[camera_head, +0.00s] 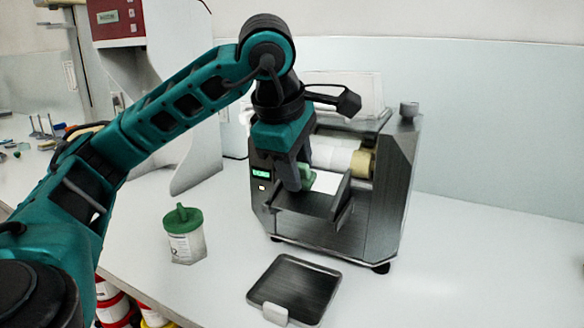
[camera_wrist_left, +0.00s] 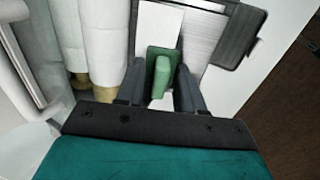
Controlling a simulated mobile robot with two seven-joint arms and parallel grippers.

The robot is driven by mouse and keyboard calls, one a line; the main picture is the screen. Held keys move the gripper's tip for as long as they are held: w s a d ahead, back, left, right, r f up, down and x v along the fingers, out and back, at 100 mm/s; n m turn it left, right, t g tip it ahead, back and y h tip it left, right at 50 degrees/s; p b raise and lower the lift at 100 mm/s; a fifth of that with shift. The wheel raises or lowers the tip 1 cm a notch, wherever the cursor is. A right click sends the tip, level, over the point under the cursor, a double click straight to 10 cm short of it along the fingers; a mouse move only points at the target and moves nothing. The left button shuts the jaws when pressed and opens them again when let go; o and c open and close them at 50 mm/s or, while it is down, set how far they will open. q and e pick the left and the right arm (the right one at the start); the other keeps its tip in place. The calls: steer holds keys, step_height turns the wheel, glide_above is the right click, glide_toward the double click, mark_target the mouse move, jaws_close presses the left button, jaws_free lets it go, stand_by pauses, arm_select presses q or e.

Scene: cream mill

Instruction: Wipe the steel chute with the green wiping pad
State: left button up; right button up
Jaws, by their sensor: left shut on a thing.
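My left gripper (camera_head: 302,181) reaches down into the front of the steel mill. It is shut on the green wiping pad (camera_head: 309,177), of which only a small part shows beside the fingers. In the left wrist view the pad (camera_wrist_left: 161,70) stands between the two dark fingers (camera_wrist_left: 160,86). The steel chute (camera_head: 303,202) slopes at the mill's front below the rollers. In the left wrist view its brushed surface (camera_wrist_left: 202,48) lies beyond the pad, beside a white strip. I cannot tell whether the pad touches the chute. My right gripper is out of view.
Pale rollers (camera_head: 335,158) lie just behind the gripper, and the mill's steel side plate (camera_head: 388,195) stands to the right. A dark tray (camera_head: 295,287) lies in front of the mill. A green-lidded tub (camera_head: 186,240) stands left. The table's right side is clear.

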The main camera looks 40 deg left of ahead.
mark_target(292, 198)
arm_select(q)
steer(key=shift+w+a+r, duration=0.15)
steer(key=shift+w+r, duration=0.1)
steer(key=shift+w, duration=0.35)
steer(key=shift+s+f, duration=0.2)
steer(key=shift+f, duration=0.05)
steer(key=shift+s+d+f+b, duration=0.25)
steer(key=shift+s+f+b, duration=0.1)
steer(key=shift+s, duration=0.3)
steer(key=shift+s+d+f+b, duration=0.2)
steer(key=shift+s+b, duration=0.15)
steer(key=shift+s, duration=0.3)
steer(key=shift+s+d+f+b, duration=0.2)
steer(key=shift+s+b, duration=0.1)
steer(key=shift+s, duration=0.3)
